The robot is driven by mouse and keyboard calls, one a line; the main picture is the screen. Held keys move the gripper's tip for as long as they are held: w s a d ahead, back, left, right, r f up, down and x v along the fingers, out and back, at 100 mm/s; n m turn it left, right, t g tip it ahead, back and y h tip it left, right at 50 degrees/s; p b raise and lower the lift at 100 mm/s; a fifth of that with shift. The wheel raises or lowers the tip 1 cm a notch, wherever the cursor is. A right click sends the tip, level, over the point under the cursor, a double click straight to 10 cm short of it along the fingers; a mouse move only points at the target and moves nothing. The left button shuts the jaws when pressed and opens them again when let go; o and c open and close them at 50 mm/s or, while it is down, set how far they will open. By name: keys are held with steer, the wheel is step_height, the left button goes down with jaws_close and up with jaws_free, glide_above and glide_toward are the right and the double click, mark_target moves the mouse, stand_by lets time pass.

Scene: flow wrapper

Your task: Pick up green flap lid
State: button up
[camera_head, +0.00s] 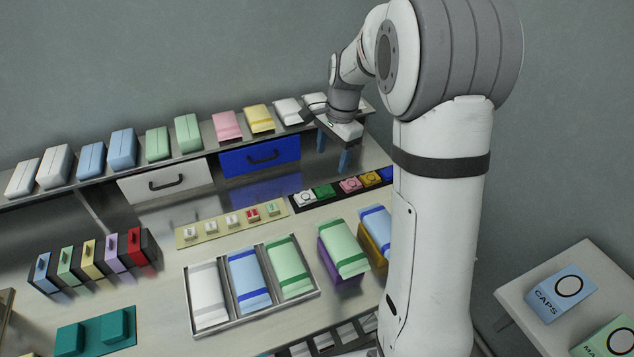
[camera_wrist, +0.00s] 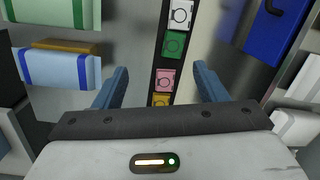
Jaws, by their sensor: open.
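The green flap lid (camera_head: 324,190) is a small green square piece in a dark strip on the table, between a white and a pink one. In the wrist view the green lid (camera_wrist: 175,44) shows a ring mark and lies beyond my fingertips, slightly right of centre. My gripper (camera_head: 333,152) is open and empty, raised above the table behind the strip. In the wrist view my gripper (camera_wrist: 162,85) has its two blue fingers wide apart, with the pink lid (camera_wrist: 166,79) seen between them. No finger appears to touch a lid.
The dark strip also holds white (camera_head: 304,198), yellow and blue lids. A blue drawer (camera_head: 259,157) and a shelf of wrapped packs stand behind. A beige strip (camera_head: 186,239) of small parts lies left. Green and blue packs on boxes stand in front, partly behind my arm.

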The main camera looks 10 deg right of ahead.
mark_target(325, 190)
steer(key=w+f+m, duration=0.1)
steer(key=f, duration=0.1)
steer(key=w+f+m, duration=0.1)
steer(key=w+f, duration=0.1)
steer(key=w+f+m+b, duration=0.1)
steer(key=w+f, duration=0.1)
steer(key=f, duration=0.1)
steer(key=shift+d+f+g, duration=0.1)
steer(key=shift+d+g, duration=0.25)
steer(key=shift+g, duration=0.05)
steer(key=f, duration=0.5)
steer(key=s+a+f, duration=0.1)
steer(key=f, duration=0.1)
steer(key=shift+f+p, duration=0.35)
steer(key=c, duration=1)
